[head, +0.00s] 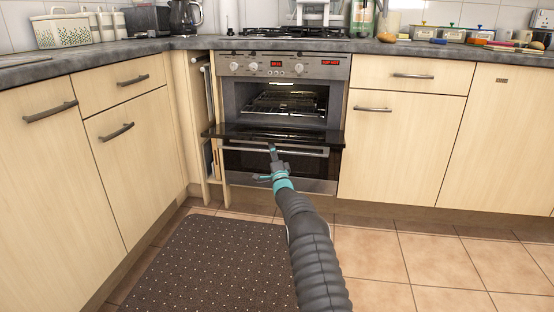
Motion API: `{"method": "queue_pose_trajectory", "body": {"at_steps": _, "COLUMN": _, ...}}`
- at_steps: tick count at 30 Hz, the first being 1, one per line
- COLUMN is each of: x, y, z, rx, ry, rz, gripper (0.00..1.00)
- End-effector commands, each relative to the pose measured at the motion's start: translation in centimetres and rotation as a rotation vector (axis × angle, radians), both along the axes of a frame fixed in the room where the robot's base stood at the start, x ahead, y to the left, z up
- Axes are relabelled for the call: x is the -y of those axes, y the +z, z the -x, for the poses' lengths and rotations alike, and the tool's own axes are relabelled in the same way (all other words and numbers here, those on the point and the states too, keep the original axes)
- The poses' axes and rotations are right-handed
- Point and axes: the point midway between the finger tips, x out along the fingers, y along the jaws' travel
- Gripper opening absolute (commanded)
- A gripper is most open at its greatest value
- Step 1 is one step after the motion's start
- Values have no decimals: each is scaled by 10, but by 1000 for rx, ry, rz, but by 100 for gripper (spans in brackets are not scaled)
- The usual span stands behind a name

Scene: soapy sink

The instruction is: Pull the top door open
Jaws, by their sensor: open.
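The oven's top door (284,134) is hinged down and stands out from the front as a dark, nearly flat panel. The lit upper cavity (285,101) with wire racks shows above it. The lower oven door (300,172) is shut, with dark glass and a metal frame. My gripper (268,162) is open just below the top door's front edge, near a light handle bar. I cannot tell whether it touches the door or the handle. Nothing shows between its fingers.
A narrow pull-out unit (206,125) stands partly out at the oven's left. Wooden cupboards flank both sides. A dark dotted mat (205,265) lies on the tiled floor. The tiles (430,262) at the right are clear. The hob (300,33) and counter items are above.

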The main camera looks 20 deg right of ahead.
Motion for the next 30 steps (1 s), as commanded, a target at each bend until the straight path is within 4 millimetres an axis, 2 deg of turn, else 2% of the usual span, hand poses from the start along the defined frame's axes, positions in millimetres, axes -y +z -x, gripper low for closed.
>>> {"method": "queue_pose_trajectory", "body": {"at_steps": 8, "x": -1, "y": -10, "z": 19, "rx": -3, "ry": -1, "rz": 0, "gripper": 50}}
{"method": "queue_pose_trajectory", "body": {"at_steps": 24, "x": -3, "y": -45, "z": 85, "rx": -2, "ry": -1, "rz": -1, "gripper": 50}}
{"method": "queue_pose_trajectory", "body": {"at_steps": 30, "x": -3, "y": -54, "z": 102, "rx": 0, "ry": -1, "rz": 0, "gripper": 50}}
